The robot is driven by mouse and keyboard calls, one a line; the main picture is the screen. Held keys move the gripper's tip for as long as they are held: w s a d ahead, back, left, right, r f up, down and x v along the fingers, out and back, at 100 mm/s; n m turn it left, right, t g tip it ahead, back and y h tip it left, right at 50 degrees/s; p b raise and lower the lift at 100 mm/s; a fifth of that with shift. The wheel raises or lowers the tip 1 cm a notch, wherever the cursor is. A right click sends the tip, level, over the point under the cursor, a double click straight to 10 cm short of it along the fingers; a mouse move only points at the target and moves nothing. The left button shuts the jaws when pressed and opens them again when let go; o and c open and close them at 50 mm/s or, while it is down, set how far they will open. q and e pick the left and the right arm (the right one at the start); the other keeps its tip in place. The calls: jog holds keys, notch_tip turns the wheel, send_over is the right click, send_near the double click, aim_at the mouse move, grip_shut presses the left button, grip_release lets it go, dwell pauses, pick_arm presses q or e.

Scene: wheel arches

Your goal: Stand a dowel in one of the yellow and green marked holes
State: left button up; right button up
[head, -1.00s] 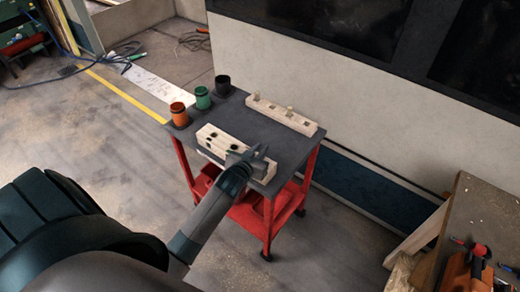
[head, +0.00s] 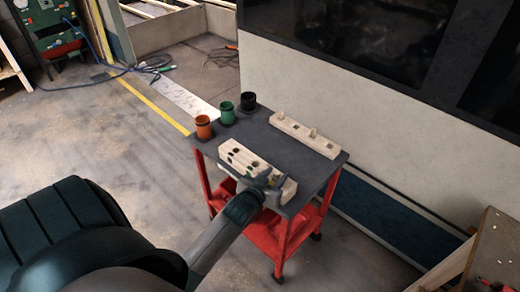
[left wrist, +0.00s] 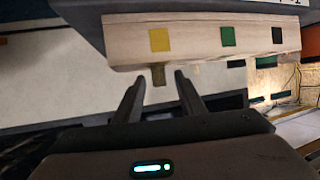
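The near pale wooden block (head: 239,157) lies along the front of the grey-topped red cart and has dark holes in its top. The left wrist view shows its side (left wrist: 195,38) with a yellow mark (left wrist: 159,40), a green mark (left wrist: 228,36) and a dark mark (left wrist: 278,35). A short brownish dowel end (left wrist: 158,75) shows at the block's edge by the yellow mark. My left gripper (head: 268,179) is at the block's right end; its fingers (left wrist: 158,80) are open, with the dowel end between or just beyond their tips. Whether they touch it I cannot tell. My right gripper is out of view.
A second pale block (head: 303,134) with short upright pegs lies along the cart top's (head: 272,142) back edge. Orange (head: 203,127), green (head: 227,113) and black (head: 248,101) cups stand at the left. A wall is behind; a wooden bench (head: 490,255) is at right.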

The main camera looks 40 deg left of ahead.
pick_arm(q)
jog(key=b+v, duration=0.2)
jog(key=v, duration=1)
jog(key=shift+d+r, duration=0.15)
jog(key=shift+r, duration=0.05)
dwell(0.5)
jog(key=s+d+f+m+g+h, duration=0.1)
jog(key=s+d+f+g, duration=0.15)
jog(key=f, duration=1.05)
jog(key=s+d+f+g, duration=0.15)
jog(key=s+f, duration=0.25)
jog(key=f, duration=0.9)
jog(key=s+d+f+m+g+h, duration=0.15)
jog(key=s+f, duration=0.25)
jog(key=f, duration=0.9)
jog(key=s+f+g, duration=0.2)
jog(key=s+f, duration=0.4)
jog(key=s, duration=0.3)
jog(key=s+d+f+m+g, duration=0.1)
jog(key=s+f+g, duration=0.1)
jog(key=s+f, duration=0.5)
jog(key=s+d+f+m+g, duration=0.1)
jog(key=s+f, duration=0.5)
jog(key=s, duration=0.7)
jog(key=shift+s+d+f+g+b, duration=0.2)
jog(key=shift+s+f+g+b, duration=0.1)
jog(key=shift+g, duration=0.55)
jog(key=shift+w, duration=0.1)
jog(key=shift+c, duration=0.3)
